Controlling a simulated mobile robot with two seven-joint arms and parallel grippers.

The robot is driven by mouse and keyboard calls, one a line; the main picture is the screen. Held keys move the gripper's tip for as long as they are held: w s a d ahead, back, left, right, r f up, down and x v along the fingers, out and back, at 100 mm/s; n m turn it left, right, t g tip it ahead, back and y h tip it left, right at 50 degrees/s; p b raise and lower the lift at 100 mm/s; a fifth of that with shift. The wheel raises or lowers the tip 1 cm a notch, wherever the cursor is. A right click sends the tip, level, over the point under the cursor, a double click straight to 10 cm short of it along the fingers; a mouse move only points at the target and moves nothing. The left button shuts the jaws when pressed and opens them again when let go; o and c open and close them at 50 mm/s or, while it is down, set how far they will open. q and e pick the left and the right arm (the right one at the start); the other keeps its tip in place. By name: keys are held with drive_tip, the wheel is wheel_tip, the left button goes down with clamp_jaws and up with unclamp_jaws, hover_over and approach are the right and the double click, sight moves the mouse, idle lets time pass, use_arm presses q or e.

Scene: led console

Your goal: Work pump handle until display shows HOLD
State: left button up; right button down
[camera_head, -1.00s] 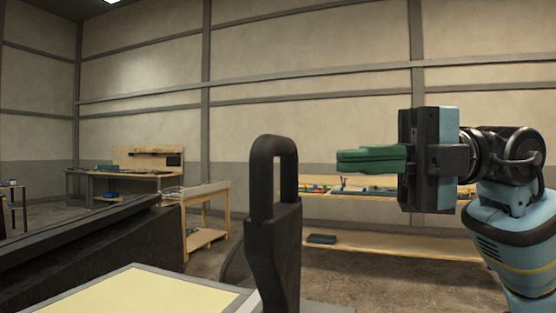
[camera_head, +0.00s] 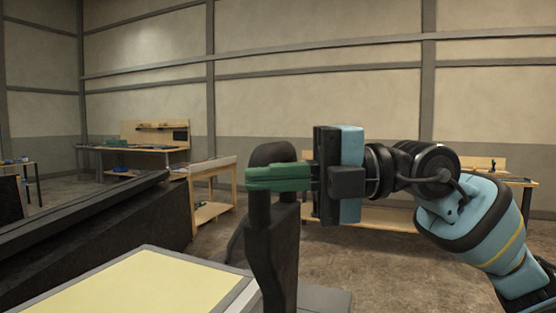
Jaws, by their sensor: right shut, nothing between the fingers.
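The pump handle (camera_head: 272,235) is a dark upright lever with a loop at its top, in the middle of the head view. My right gripper (camera_head: 250,180) comes in from the right with its green fingers shut and nothing between them. The fingers overlap the loop of the handle in the picture and cover part of it. I cannot tell whether they touch it. A pale yellow panel (camera_head: 140,285) in a grey frame lies at the lower left of the handle. I see no readable display text. My left gripper is not in view.
A long dark sloped body (camera_head: 90,225) lies at the left. A wooden workbench (camera_head: 150,150) and a lower wooden table (camera_head: 212,178) stand behind it. More benches (camera_head: 370,217) stand along the back wall behind my right arm. Open floor lies between.

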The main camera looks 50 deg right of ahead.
sight(287, 155)
drive_tip(key=shift+w+d, duration=0.45)
drive_tip(key=shift+d, duration=0.3)
drive_tip(key=shift+d+r, duration=0.1)
drive_tip(key=shift+d, duration=0.05)
drive_tip(key=w+d+m, duration=0.1)
drive_tip(key=d, duration=0.1)
drive_tip(key=w+d+m, duration=0.1)
drive_tip(key=d, duration=0.2)
drive_tip(key=w+d+r+m+t+y, duration=0.1)
drive_tip(key=d, duration=0.2)
drive_tip(key=shift+w+d+b, duration=0.1)
drive_tip(key=shift+w+b, duration=0.2)
drive_tip(key=shift+b, duration=0.1)
drive_tip(key=w+d+f+m+t, duration=0.1)
drive_tip(key=w+d+m, duration=0.2)
drive_tip(key=d, duration=0.6)
drive_tip(key=shift+w+m+t+y+p, duration=0.3)
drive_tip(key=shift+t+y+p, duration=0.1)
drive_tip(key=shift+f, duration=0.1)
